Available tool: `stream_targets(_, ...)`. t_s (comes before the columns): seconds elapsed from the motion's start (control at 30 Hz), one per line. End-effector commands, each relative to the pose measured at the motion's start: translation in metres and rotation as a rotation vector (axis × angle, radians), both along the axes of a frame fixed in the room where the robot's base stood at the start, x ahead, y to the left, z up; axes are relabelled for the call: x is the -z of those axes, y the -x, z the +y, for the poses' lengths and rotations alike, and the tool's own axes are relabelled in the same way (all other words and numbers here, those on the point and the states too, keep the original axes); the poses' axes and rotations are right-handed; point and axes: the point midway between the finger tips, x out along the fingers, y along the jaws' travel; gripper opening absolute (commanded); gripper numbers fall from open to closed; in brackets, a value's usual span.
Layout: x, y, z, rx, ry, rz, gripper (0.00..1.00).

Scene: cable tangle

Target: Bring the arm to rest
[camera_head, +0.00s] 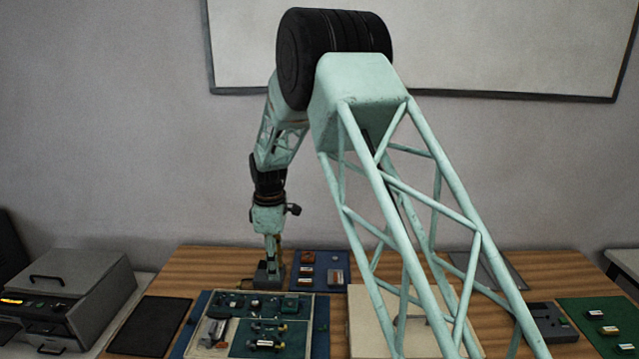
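My arm (375,150) rises from the lower right, bends at a black elbow joint high in the picture, and hangs down to the left. My gripper (271,262) points down at the far middle-left of the table. It is small, and its fingertips are hard to make out. A dark block (267,276) sits right below or at the fingertips. I cannot tell whether the gripper holds or touches it.
The wooden table (215,263) carries a tray of parts (240,345), a blue mat (327,260) with small items, a pale panel (362,325) partly behind my arm, and a green mat (590,335). A grey case (85,275) stands left. A whiteboard (500,45) hangs behind.

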Motion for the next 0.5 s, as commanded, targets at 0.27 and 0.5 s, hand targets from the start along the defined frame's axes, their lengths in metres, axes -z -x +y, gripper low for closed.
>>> stream_targets(0.27,-0.036,0.007,-0.024,0.067,-0.007,-0.015,0.28)
stream_targets(0.5,-0.078,0.021,-0.053,0.155,-0.017,-0.032,0.28)
